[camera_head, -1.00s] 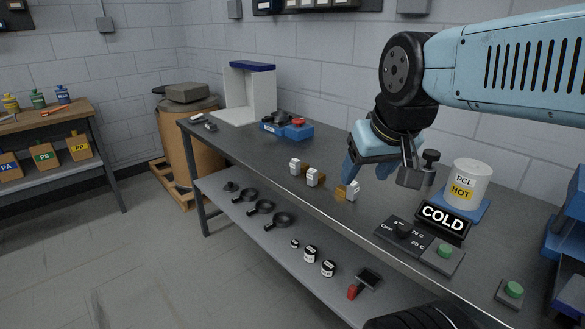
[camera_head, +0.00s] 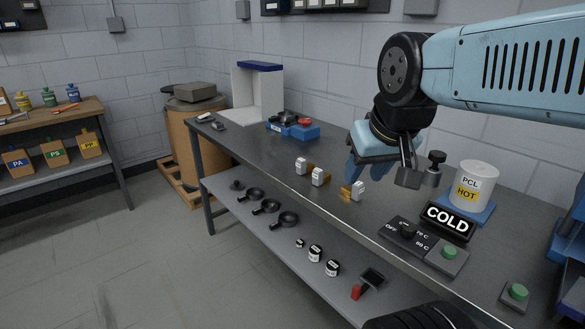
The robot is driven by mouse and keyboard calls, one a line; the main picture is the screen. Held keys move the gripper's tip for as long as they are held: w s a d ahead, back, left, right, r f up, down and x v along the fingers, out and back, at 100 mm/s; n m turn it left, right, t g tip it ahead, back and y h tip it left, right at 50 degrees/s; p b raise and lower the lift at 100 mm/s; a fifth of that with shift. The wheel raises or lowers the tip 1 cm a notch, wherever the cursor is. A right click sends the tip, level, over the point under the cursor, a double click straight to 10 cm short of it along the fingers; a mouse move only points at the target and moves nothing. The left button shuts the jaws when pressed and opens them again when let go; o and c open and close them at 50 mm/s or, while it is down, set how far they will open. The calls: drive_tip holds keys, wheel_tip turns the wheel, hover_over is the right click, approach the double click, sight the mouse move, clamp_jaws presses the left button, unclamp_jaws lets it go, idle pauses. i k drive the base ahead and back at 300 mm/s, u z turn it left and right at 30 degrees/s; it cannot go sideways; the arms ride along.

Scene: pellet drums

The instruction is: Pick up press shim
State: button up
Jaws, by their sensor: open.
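Three small brass-coloured pieces stand in a row along the front of the grey bench, each beside a white labelled tag: a left one (camera_head: 310,170), a middle one (camera_head: 325,173) and a right one (camera_head: 346,192). Their labels are too small to read, so I cannot tell which, if any, is the press shim. My gripper (camera_head: 366,174) is open, with its blue fingers pointing down over the bench, just above and behind the right piece. It appears empty and apart from the pieces; the arm hides part of the bench behind it.
A white PCL HOT drum (camera_head: 472,186) stands on a blue base at right, behind a COLD sign (camera_head: 447,221) and a dial panel (camera_head: 408,233). A blue tray (camera_head: 292,131) and white stand (camera_head: 258,92) are further back. The lower shelf (camera_head: 262,237) holds black pans and jars.

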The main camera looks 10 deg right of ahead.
sight(302, 167)
drive_tip(key=u, duration=0.55)
drive_tip(key=i, duration=0.8)
drive_tip(key=z, duration=1.5)
drive_tip(key=k, duration=0.8)
drive_tip(key=z, duration=0.2)
drive_tip(key=i, duration=0.5)
